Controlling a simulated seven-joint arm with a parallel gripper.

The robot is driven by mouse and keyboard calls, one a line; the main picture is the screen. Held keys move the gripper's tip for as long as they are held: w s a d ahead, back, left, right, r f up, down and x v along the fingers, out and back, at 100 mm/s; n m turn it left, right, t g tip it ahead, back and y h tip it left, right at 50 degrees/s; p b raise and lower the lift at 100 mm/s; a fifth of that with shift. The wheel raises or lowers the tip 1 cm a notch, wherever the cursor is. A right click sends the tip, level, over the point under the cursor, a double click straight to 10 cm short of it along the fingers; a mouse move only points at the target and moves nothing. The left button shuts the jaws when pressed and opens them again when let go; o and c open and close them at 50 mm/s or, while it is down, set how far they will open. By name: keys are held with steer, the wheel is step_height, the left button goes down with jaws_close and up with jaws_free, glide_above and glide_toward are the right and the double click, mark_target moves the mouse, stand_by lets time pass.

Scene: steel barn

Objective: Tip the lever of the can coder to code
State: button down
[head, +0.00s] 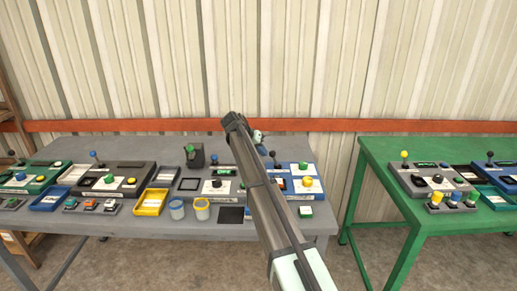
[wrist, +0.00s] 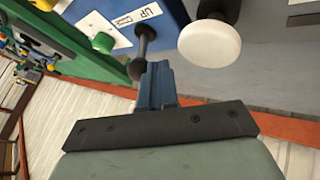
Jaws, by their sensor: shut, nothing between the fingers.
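In the wrist view, my gripper (wrist: 158,70) is shut, its blue fingers together and empty. A lever (wrist: 143,42) with a grey stem and dark round knob rises from a blue box (wrist: 172,14) just beyond the fingertips. The knob is close beside the fingers; I cannot tell whether they touch. A white plate on the box reads "UP". In the head view, a blue box (head: 307,170) with a dark-knobbed lever (head: 273,156) stands at the grey table's right end, partly behind my arm. No label naming the can coder is legible.
A large white round knob (wrist: 209,43) is close right of the fingers in the wrist view. Other control boxes, a yellow tray (head: 150,203) and two cups crowd the grey table (head: 265,232). A green table (head: 385,205) stands right, across a gap.

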steer(key=shift+d, duration=0.1)
stand_by(0.4)
steer(key=shift+d+r+y, duration=0.15)
steer(key=shift+d+y, duration=0.05)
steer(key=shift+y, duration=0.1)
steer(key=shift+d+r, duration=0.1)
steer(key=shift+d, duration=0.05)
steer(key=shift+d+r+m+y, duration=0.3)
steer(key=shift+d+r+y, duration=0.15)
steer(key=shift+d+y, duration=0.45)
steer(key=d+y, duration=0.2)
steer(key=y, duration=0.1)
steer(key=shift+d+r, duration=0.2)
steer(key=shift+r, duration=0.2)
steer(key=shift+d+m+y, duration=0.3)
steer(key=shift+d+y, duration=0.25)
steer(key=shift+y, duration=0.05)
steer(key=shift+d, duration=0.55)
steer(key=shift+d+r, duration=0.1)
steer(key=shift+r, duration=0.1)
